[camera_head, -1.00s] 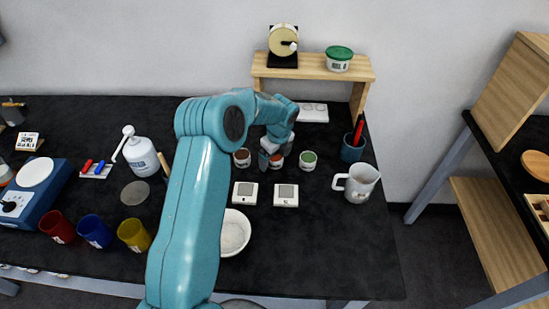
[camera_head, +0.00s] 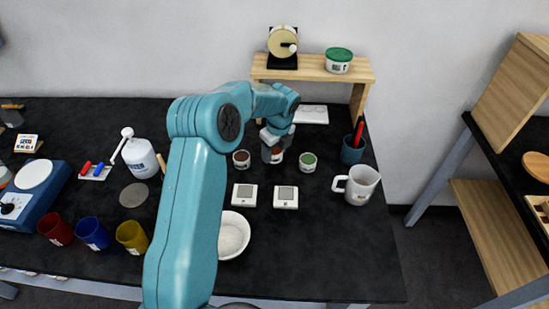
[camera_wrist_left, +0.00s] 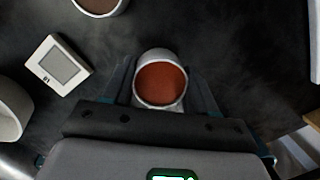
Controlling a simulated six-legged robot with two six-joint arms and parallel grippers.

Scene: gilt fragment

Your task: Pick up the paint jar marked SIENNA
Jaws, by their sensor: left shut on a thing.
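A small white paint jar (camera_head: 277,158) with red-brown paint stands in the row on the black table, partly hidden by my left gripper (camera_head: 273,147). In the left wrist view the same jar (camera_wrist_left: 161,83) sits between the two fingers, its open top facing the camera. My left gripper is shut on it. A darker brown jar (camera_head: 241,158) stands to its left and a green jar (camera_head: 308,162) to its right. The brown jar also shows at the top of the wrist view (camera_wrist_left: 100,5). No jar's lettering is readable. My right gripper is not in view.
Two small square devices (camera_head: 245,195) (camera_head: 286,197) and a white bowl (camera_head: 233,234) lie in front of the jars. A white mug (camera_head: 357,186) and a blue cup (camera_head: 353,150) stand to the right. A wooden shelf (camera_head: 312,69) rises behind.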

